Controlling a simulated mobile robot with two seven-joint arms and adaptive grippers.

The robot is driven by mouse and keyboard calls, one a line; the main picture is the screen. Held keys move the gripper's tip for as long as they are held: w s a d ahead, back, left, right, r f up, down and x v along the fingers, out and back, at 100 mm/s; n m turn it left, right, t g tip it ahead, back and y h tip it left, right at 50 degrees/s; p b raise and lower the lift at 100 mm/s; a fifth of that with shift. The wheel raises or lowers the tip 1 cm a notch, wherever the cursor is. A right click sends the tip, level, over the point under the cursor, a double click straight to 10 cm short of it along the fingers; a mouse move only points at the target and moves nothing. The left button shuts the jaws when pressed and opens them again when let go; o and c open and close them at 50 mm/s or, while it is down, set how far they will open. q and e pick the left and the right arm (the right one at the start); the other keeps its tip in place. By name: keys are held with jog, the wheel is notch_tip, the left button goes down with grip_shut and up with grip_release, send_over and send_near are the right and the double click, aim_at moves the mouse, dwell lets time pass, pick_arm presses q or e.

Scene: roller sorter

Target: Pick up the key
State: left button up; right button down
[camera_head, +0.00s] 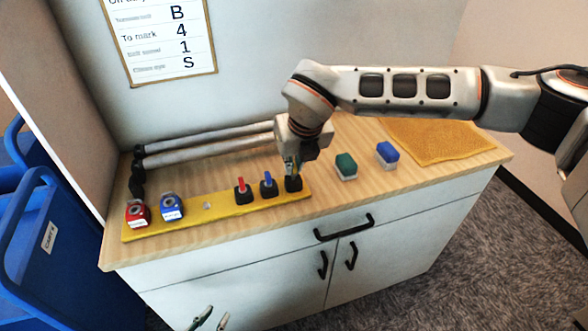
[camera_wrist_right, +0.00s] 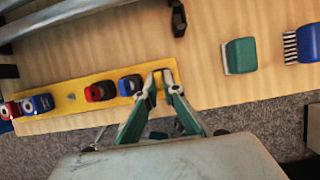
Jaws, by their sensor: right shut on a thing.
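My right gripper (camera_head: 291,165) points down at the right end of the yellow strip (camera_head: 222,226). It is shut on a small piece, taken to be the key, over a black base (camera_head: 293,184); the fingers hide most of the piece. In the wrist view the fingertips of my right gripper (camera_wrist_right: 160,80) meet over the strip (camera_wrist_right: 70,115). Left of it stand a blue-topped piece (camera_head: 268,182) and a red-topped piece (camera_head: 241,187), each on a black base. My left gripper (camera_head: 212,319) shows only its fingertips, apart, at the bottom edge, away from the table.
Grey tubes (camera_head: 210,148) lie behind.

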notch_tip(320, 180, up, 23)
jog(key=p, duration=0.2)
dwell(0.7)
